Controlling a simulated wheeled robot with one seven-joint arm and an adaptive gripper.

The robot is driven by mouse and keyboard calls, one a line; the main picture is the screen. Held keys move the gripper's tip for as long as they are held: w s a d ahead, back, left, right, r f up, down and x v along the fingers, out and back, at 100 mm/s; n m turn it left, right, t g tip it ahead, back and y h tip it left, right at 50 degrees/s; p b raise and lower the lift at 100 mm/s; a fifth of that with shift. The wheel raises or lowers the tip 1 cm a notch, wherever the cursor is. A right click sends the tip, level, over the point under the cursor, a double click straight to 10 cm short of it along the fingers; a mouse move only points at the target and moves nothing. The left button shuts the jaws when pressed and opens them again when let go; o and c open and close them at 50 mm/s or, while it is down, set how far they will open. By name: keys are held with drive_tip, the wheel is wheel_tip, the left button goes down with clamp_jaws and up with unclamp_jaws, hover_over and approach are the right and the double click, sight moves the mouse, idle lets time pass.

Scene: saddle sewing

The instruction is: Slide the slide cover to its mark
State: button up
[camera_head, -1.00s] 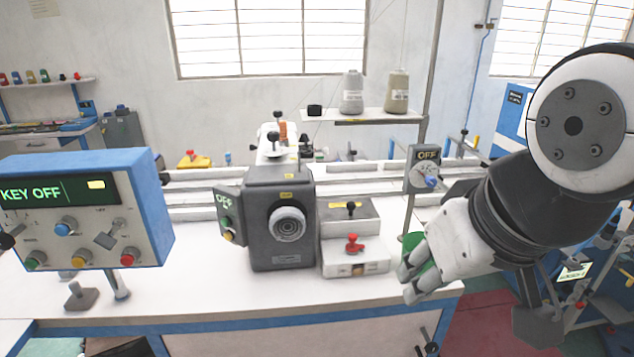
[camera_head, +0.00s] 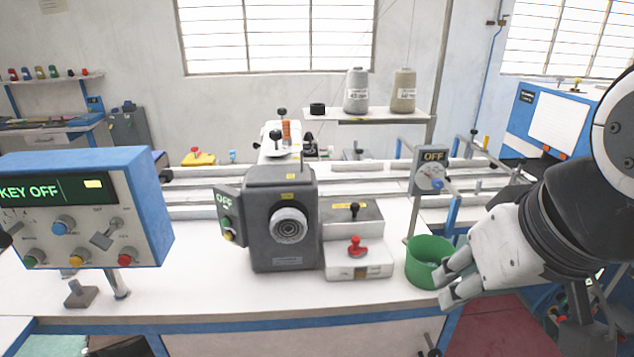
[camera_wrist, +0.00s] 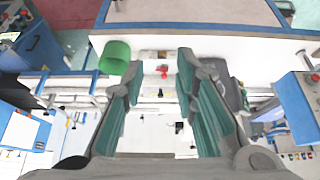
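To the right of the dark grey motor housing (camera_head: 285,220) stands a stepped light block.
The green cup, also in the wrist view (camera_wrist: 115,57), stands at the table's right end near a switch box (camera_head: 430,170) reading OFF. A control panel (camera_head: 85,210) reading KEY OFF is at left. Thread cones (camera_head: 357,91) stand behind. The table front (camera_head: 210,293) is clear.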

idle(0.4)
drive_tip(key=shift+o, duration=2.1)
drive_tip(key=shift+w+d+f, duration=0.1)
drive_tip(key=shift+w, duration=0.25)
drive_tip(key=w+d+f+t+h+b, duration=0.1)
drive_tip(key=w+d+f+b, duration=0.1)
drive_tip(key=w, duration=0.6)
drive_tip(key=w+d+f+t+h+b, duration=0.1)
drive_tip(key=w+d+f+t, duration=0.15)
drive_tip(key=w, duration=0.55)
drive_tip(key=n+t+y+b, duration=0.3)
drive_tip(key=t+b, duration=0.1)
drive_tip(key=b, duration=0.2)
approach(358, 207)
drive_tip(key=s+d+r, duration=0.5)
drive_tip(key=s+d, duration=0.1)
drive_tip(key=w+a+f+n+t+y+b, duration=0.2)
drive_tip(key=w+f+t+y+b, duration=0.3)
drive_tip(key=f, duration=0.4)
drive_tip(key=shift+m+g+y, duration=0.3)
drive_tip(key=shift+g+y, duration=0.1)
drive_tip(key=shift+g, duration=0.35)
drive_tip(key=x, duration=0.4)
drive_tip(key=p+x, duration=0.1)
drive_tip(key=x, duration=0.7)
drive_tip(key=shift+w+a+f+p, duration=0.1)
drive_tip(key=shift+w+a+p, duration=0.05)
drive_tip(key=shift+a+p, duration=0.2)
